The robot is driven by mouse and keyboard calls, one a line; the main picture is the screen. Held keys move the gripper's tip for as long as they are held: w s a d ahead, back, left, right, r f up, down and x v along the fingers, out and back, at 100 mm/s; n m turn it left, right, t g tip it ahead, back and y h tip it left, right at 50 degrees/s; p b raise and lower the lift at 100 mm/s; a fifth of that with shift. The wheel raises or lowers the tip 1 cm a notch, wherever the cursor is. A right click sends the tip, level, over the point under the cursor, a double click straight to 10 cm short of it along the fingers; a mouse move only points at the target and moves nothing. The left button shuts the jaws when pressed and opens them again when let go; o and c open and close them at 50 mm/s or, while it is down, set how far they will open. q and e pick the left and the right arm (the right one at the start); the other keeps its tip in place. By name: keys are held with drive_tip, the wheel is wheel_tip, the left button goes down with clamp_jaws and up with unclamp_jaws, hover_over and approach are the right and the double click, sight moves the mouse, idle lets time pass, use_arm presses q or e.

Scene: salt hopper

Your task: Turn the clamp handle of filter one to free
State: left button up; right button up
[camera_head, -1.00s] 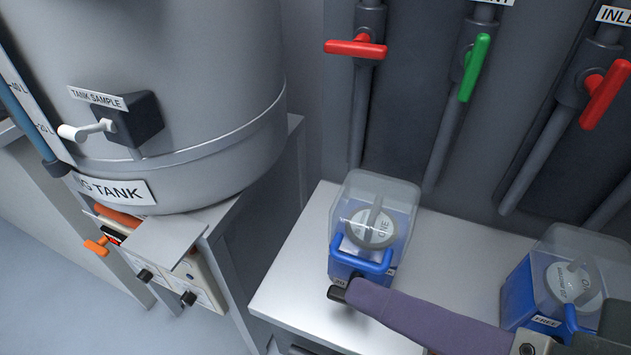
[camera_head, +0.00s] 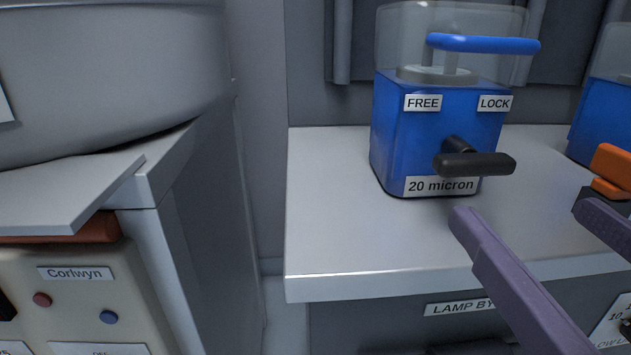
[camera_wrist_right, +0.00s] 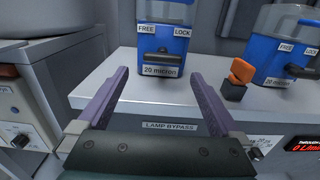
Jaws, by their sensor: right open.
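Filter one is a blue housing (camera_head: 415,145) with a clear lid, standing on the pale counter. It also shows at the top of the right wrist view (camera_wrist_right: 150,45). Its front carries the labels FREE on the left, LOCK on the right and 20 micron below. The black clamp handle (camera_head: 478,165) sits between them, lying about level and reaching to the right, on the LOCK side. It also shows in the wrist view (camera_wrist_right: 168,56). My right gripper (camera_head: 525,212), with purple fingers, is open and empty in front of and below the handle, apart from it. My left gripper is not in view.
A second blue filter (camera_wrist_right: 275,60) stands to the right. An orange and black block (camera_wrist_right: 238,78) sits between the filters near the counter's front. The counter (camera_head: 335,220) is clear left of filter one. A tank (camera_head: 110,80) and cabinet are at the left.

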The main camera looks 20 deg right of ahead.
sight(483, 166)
drive_tip(key=p+x, duration=0.1)
drive_tip(key=x, duration=0.2)
drive_tip(key=p+x, duration=0.1)
drive_tip(key=x, duration=0.1)
drive_tip(key=p+x, duration=0.1)
drive_tip(key=x, duration=0.2)
drive_tip(key=shift+w+d+r, duration=0.1)
drive_tip(key=shift+w+d, duration=0.2)
drive_tip(key=shift+d, duration=0.05)
drive_tip(key=shift+w+d+p, duration=0.1)
drive_tip(key=shift+w+p, duration=0.2)
drive_tip(key=shift+w, duration=0.3)
drive_tip(key=shift+c, duration=0.5)
drive_tip(key=c, duration=1)
